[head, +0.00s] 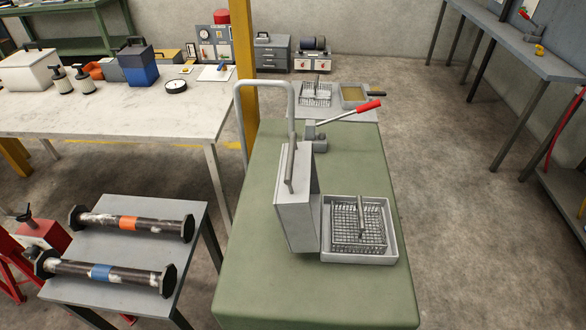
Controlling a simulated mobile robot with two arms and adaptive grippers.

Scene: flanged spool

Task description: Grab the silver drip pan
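A shallow silver pan (358,259), which looks like the drip pan, sits on the right side of the green-topped bench (290,295). A wire mesh basket (345,225) with an upright handle rests inside it and covers most of its floor. A grey box-shaped case (294,215) with a bar handle on top stands close to the left of the pan; I cannot tell whether they touch. Neither of my grippers is in view.
A red-handled lever (360,108) stands at the bench's far end. Behind are another mesh basket (316,93) and a tray (353,96). Two flanged spools (130,224) (103,272) lie on a grey table at left. The bench's front is clear, as is the floor to its right.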

